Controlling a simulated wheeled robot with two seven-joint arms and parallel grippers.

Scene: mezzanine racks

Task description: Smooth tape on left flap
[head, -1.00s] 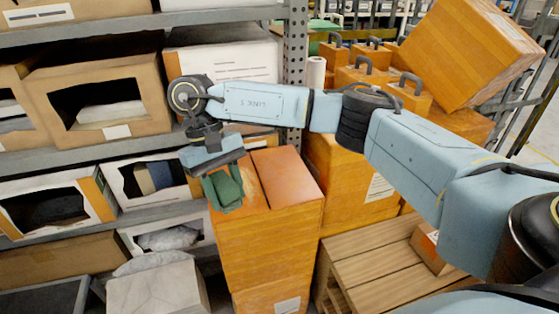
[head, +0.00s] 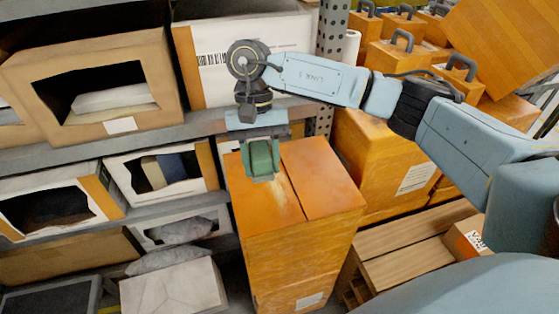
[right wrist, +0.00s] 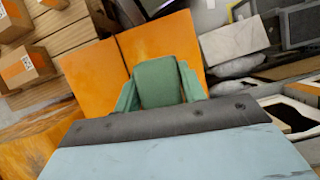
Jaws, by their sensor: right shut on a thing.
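A tall orange box (head: 290,258) stands in front of the shelf. Its top has a left flap (head: 262,204) and a right flap (head: 322,176), with a dark seam between them. No separate strip of tape can be made out. My right gripper (head: 261,160) points down over the far part of the left flap, shut on a green block. In the right wrist view the green block (right wrist: 158,82) sits between the green fingers, with the left flap (right wrist: 163,45) behind it. I cannot tell whether the block touches the flap. My left gripper is not in view.
A shelf rack with open-fronted cartons (head: 98,88) stands left of and behind the box. A perforated rack post (head: 330,40) rises behind. More orange boxes (head: 385,160) and a wooden pallet (head: 400,250) are at the right. A pale carton (head: 175,290) sits low at the left.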

